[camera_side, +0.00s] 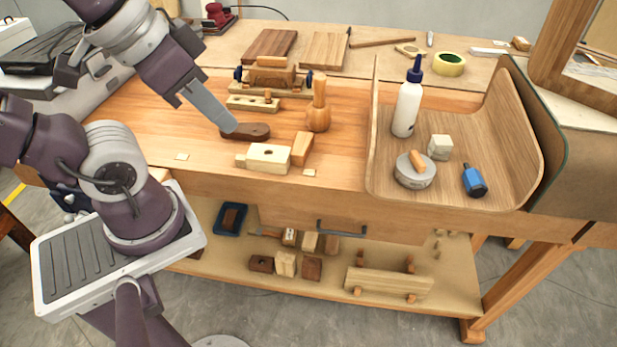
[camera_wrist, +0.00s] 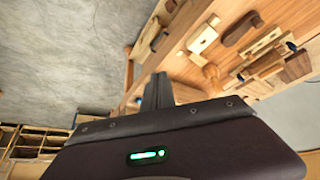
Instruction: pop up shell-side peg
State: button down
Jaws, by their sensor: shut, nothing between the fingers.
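Two small pale square pieces sit nearly flush in the bench top, one at the left (camera_side: 182,157) and one at the right (camera_side: 309,172), nearer the curved plywood shell (camera_side: 530,160). They look like pegs, and neither visibly stands up. My gripper (camera_side: 232,128) is shut and empty, pointing down over the bench. In the side view its tips overlap the left end of a dark brown rounded block (camera_side: 255,132); I cannot tell whether they touch. In the wrist view my shut fingers (camera_wrist: 157,90) are near the bench edge, apart from the dark block (camera_wrist: 240,29).
A pale block with a hole (camera_side: 268,158), a tilted wooden block (camera_side: 301,148) and a mallet (camera_side: 318,108) stand close to the right square. A plane-like tool (camera_side: 272,78) is behind.

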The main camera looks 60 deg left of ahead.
jog(key=w+a+m+t+y, duration=0.2)
jog(key=w+a+m+y, duration=0.15)
jog(key=w+a, duration=0.7)
jog(key=m+h, duration=1)
jog(key=m, duration=0.3)
send_over(305, 172)
notch_tip(305, 172, down, 14)
jog(key=shift+f+g+y, duration=0.2)
jog(key=shift+g+y, duration=0.05)
jog(key=shift+g, duration=0.05)
jog(key=shift+f, duration=4.4)
